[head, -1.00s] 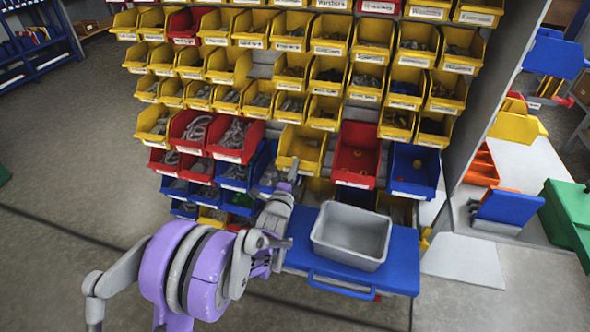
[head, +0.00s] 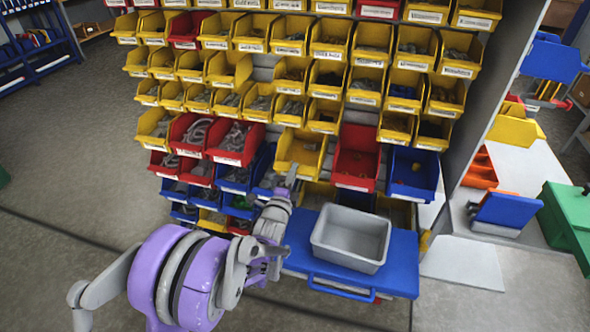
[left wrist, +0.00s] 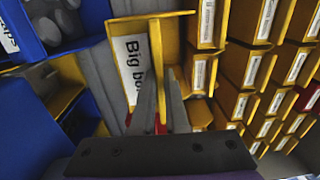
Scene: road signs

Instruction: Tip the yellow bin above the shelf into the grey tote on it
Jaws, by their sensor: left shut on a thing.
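The yellow bin (head: 297,152) sits in the bin wall, above and a little left of the grey tote. In the left wrist view the yellow bin (left wrist: 153,42) shows a white label reading "Big bo…", the rest cut off by my finger. My left gripper (head: 292,178) is shut on this bin's front edge; its fingers also show in the left wrist view (left wrist: 162,95). The bin's contents are hard to make out. The grey tote (head: 350,262) stands upright on the blue shelf (head: 402,265) and looks empty. My right gripper is out of view.
Red (head: 355,184) and blue (head: 414,192) bins hang just right of the yellow bin. Rows of yellow bins fill the wall above. Blue bins (head: 237,186) lie to its left. A white bench (head: 530,160) stands at right.

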